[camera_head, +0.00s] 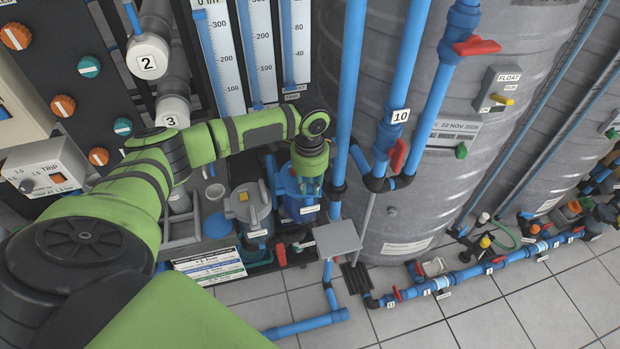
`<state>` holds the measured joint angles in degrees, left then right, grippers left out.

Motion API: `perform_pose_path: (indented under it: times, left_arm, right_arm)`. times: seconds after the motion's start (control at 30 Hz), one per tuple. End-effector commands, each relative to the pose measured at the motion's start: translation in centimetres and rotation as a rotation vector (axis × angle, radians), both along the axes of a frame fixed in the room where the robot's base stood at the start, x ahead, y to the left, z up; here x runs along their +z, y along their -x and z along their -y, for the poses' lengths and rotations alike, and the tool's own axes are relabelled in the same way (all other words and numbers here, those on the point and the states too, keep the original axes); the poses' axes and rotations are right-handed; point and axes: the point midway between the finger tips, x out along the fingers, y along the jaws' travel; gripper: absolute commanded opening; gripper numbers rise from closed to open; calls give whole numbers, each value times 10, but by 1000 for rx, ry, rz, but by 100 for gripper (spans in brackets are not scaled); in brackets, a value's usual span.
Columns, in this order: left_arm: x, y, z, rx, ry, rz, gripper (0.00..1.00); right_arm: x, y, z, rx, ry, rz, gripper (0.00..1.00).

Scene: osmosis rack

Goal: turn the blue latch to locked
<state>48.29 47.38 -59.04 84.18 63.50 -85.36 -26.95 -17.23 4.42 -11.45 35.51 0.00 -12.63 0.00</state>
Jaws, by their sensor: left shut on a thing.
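My left arm comes in from the left and reaches across to the blue canister (290,192) in the middle of the view. My left gripper (311,187) points down over the top of this canister and is shut on a blue part there, which I take to be the blue latch. The gripper and the wrist above it hide most of the latch, so I cannot tell its angle. My right gripper is not in view.
Vertical blue pipes (345,90) and a large grey tank (450,180) are close on the right. A small grey plate (338,238) is in front.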

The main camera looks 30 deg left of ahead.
Motion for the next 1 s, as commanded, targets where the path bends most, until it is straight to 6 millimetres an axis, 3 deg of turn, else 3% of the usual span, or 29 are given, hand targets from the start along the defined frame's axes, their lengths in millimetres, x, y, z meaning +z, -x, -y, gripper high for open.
perform_pose_path:
  times: [0.1,0.4,1.0]
  left_arm:
    - [3,2,0,-110,1,-4,0]
    - [1,3,0,-395,2,-3,0]
    - [0,4,-3,-956,3,-1,0]
  right_arm:
    - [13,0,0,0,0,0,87]
    - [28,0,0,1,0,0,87]
    - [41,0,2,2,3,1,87]
